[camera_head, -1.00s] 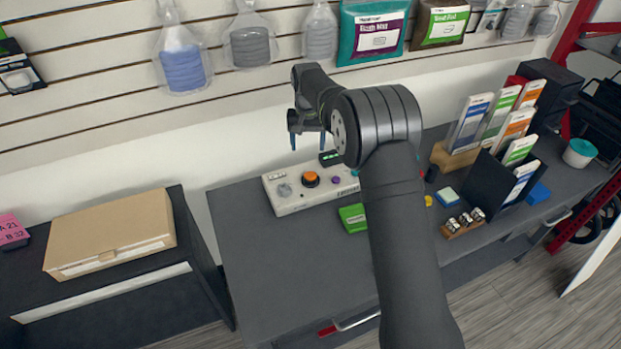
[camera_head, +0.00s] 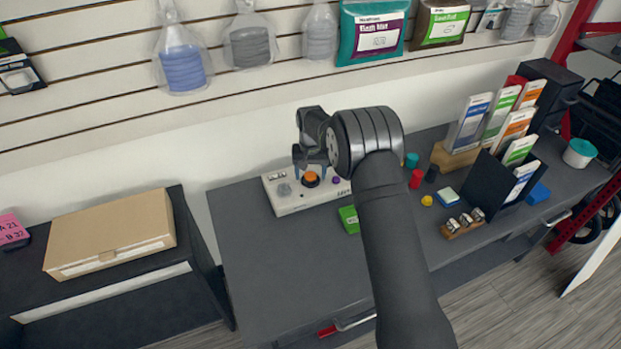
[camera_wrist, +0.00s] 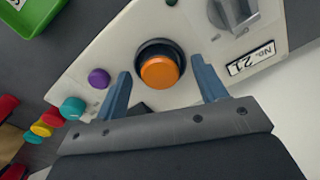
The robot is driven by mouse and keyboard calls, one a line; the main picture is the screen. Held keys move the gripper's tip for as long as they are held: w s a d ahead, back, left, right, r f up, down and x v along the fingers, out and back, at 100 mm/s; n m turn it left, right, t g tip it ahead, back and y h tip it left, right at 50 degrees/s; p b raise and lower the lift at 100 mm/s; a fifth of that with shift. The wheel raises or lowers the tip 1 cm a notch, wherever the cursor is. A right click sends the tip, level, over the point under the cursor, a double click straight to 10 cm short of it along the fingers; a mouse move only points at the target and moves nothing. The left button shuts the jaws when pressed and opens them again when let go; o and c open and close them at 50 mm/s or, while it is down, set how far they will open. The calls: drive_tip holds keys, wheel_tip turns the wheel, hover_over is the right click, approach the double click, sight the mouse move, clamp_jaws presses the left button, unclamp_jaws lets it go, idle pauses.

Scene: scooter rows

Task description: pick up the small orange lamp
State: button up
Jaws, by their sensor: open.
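The small orange lamp (camera_head: 310,178) is a round orange cap in a dark collar on a pale panel box (camera_head: 287,207) on the grey table. It also shows in the wrist view (camera_wrist: 160,72), near the middle. My gripper (camera_head: 309,171) is just above the panel in the head view, close to the lamp. In the wrist view its two blue-grey fingers (camera_wrist: 163,82) are open, one on each side of the lamp, with clear gaps. I cannot tell how far above the panel the fingertips are. My arm hides the right part of the panel in the head view.
A purple button (camera_wrist: 99,78) and a grey knob (camera_wrist: 232,12) flank the lamp on the panel. A green box (camera_head: 348,219) lies in front. A red cylinder (camera_head: 416,179) and a card rack (camera_head: 505,180) stand to the right. The table's front left is clear.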

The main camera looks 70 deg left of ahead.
drive_tip(key=c, duration=1.2)
drive_tip(key=shift+o, duration=0.2)
